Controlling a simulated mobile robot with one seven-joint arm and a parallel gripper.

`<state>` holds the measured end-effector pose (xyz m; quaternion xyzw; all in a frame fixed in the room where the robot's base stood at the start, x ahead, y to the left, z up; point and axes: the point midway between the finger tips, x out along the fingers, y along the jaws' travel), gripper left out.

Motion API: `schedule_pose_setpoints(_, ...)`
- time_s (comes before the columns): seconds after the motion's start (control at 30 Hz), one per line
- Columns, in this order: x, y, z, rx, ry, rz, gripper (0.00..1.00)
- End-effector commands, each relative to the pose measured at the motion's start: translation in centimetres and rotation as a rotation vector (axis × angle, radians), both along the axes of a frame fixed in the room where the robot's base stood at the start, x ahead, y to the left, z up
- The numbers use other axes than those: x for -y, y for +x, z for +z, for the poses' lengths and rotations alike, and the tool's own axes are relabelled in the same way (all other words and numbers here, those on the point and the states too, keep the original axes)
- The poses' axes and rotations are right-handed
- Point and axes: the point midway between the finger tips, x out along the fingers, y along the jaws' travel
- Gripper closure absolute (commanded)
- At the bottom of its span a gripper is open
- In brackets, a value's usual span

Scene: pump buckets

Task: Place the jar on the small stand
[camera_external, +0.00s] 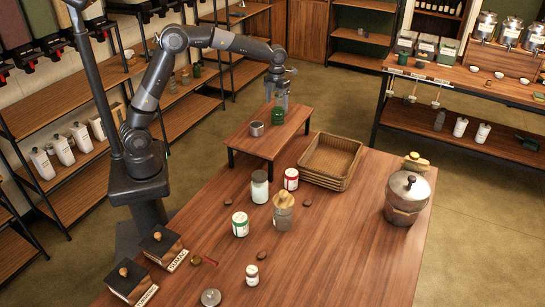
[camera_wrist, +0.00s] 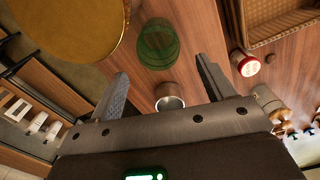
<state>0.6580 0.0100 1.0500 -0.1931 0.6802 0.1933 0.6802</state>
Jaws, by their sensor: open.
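The small stand (camera_external: 245,141) is a low wooden bench on the big table. A green jar (camera_external: 277,115) stands upright on it. My gripper (camera_external: 277,97) is just above the green jar, pointing down. In the wrist view the fingers (camera_wrist: 162,85) are spread wide with nothing between them. The green jar also shows in the wrist view (camera_wrist: 158,45), beyond the fingertips. A small metal tin (camera_external: 256,128) is on the stand to the left of the jar. It also shows in the wrist view (camera_wrist: 169,97).
A wicker basket (camera_external: 331,158) is right of the stand. A metal pot (camera_external: 407,192) is at right. A large gold round surface (camera_wrist: 65,28), unidentified, is close to the wrist camera.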

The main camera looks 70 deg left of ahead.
Motion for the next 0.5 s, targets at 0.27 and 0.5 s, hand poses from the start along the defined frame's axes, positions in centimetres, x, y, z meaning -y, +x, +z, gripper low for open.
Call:
schedule_pose_setpoints(0.27, 0.0, -0.1, 3.5, 0.002, 0.0, 0.004, 0.25)
schedule_pose_setpoints(0.5, 0.8, -3.5, 6.4, 0.052, 0.021, 0.234, 0.25)
